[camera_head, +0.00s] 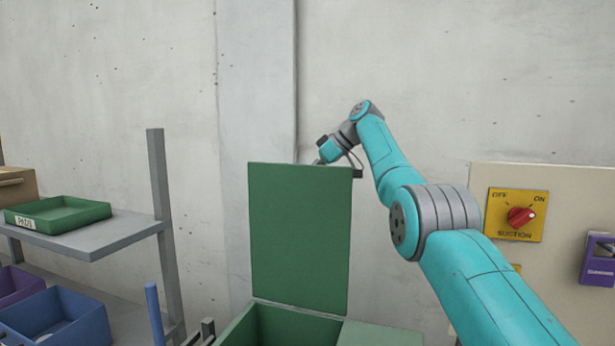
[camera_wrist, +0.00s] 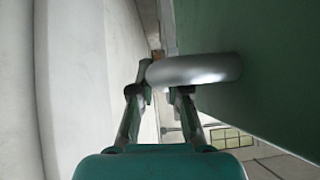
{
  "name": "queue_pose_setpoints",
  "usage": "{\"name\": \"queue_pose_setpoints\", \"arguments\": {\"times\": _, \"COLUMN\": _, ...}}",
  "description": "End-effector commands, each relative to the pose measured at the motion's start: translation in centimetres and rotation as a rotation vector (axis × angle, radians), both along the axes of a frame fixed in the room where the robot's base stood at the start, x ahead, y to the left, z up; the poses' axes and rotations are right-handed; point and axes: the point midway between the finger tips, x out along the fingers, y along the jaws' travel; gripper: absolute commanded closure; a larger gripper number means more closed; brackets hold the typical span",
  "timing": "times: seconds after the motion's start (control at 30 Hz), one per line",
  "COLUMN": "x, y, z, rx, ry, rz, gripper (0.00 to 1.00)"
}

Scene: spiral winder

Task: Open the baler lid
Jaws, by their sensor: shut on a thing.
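The green baler lid (camera_head: 300,240) stands raised, close to upright, at the back of the green baler box (camera_head: 378,335). In the wrist view the lid (camera_wrist: 270,60) fills the right side. A silver curved handle (camera_wrist: 205,69) sticks out from it. My gripper (camera_wrist: 160,90) is shut on this handle, with one finger on each side. In the head view my gripper (camera_head: 322,157) is at the lid's top edge, mostly hidden behind it. The lid's handle is hidden there.
A concrete wall stands close behind the lid. A panel with a red suction knob (camera_head: 520,216) is on the right.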

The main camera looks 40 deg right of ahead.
Motion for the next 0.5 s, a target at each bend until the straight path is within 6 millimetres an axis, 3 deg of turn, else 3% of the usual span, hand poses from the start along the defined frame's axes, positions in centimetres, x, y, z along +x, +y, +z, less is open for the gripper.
{"name": "queue_pose_setpoints", "arguments": {"times": 0.03, "x": 0.05, "y": 0.09, "z": -0.22, "rx": 0.001, "ry": 0.003, "rz": 0.002, "gripper": 1.00}}
{"name": "queue_pose_setpoints", "arguments": {"times": 0.07, "x": 0.05, "y": 0.10, "z": -0.22, "rx": 0.001, "ry": 0.003, "rz": 0.002, "gripper": 0.77}}
{"name": "queue_pose_setpoints", "arguments": {"times": 0.13, "x": 0.05, "y": 0.10, "z": -0.19, "rx": 0.001, "ry": 0.003, "rz": 0.002, "gripper": 0.60}}
{"name": "queue_pose_setpoints", "arguments": {"times": 0.5, "x": -0.09, "y": -0.07, "z": 0.13, "rx": 0.000, "ry": 0.000, "rz": 0.000, "gripper": 0.59}}
